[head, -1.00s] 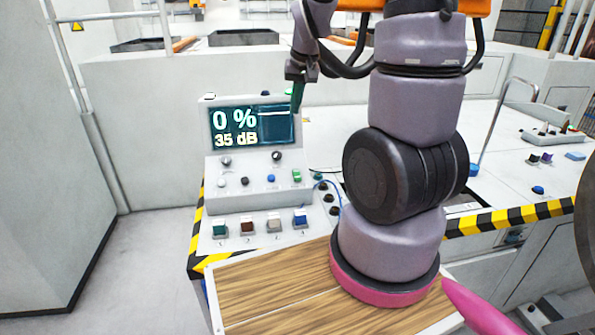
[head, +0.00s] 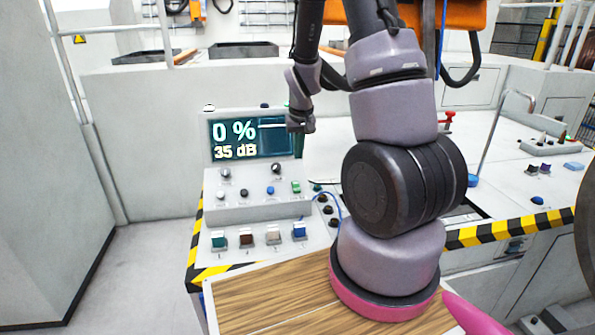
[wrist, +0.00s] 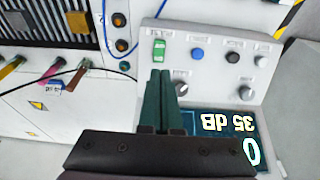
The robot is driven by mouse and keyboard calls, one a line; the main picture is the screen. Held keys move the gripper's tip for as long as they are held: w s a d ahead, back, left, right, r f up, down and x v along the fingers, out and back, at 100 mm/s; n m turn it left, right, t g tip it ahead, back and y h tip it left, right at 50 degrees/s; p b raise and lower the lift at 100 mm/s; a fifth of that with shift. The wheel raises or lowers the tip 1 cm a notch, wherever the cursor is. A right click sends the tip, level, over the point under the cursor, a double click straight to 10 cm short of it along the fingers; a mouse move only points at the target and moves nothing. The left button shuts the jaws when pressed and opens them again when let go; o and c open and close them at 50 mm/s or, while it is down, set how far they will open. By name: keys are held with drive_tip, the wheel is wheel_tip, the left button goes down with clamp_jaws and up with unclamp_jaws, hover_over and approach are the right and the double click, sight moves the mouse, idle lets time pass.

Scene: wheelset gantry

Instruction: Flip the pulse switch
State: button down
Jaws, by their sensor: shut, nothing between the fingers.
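A grey control console (head: 258,212) carries a screen (head: 255,135) reading 0 % and 35 dB. Below the screen, a green rocker-like switch (head: 296,187) sits at the right end of the lower row of controls. No label is readable, so I cannot tell for certain which control is the pulse switch. My gripper (head: 299,155) has dark green fingers, shut and empty, at the screen's right edge, above the green switch. In the wrist view, which shows the console upside down, the fingertips (wrist: 160,74) point towards the green switch (wrist: 158,50) and appear apart from it.
A blue button (head: 270,190) and several knobs, such as a black one (head: 276,168), are close by. Several coloured switches, one blue (head: 299,230), line the console's front. A blue cable (head: 338,197) runs beside it. A wooden top (head: 275,300) lies in front.

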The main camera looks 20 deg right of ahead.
sight(297, 188)
drive_tip(key=x, duration=1.3)
drive_tip(key=shift+f, duration=0.2)
drive_tip(key=shift+s+f+t, duration=0.2)
drive_tip(key=shift+f+t, duration=0.15)
drive_tip(key=shift+t, duration=0.05)
drive_tip(key=shift+w, duration=0.1)
drive_tip(key=shift+w+r, duration=0.1)
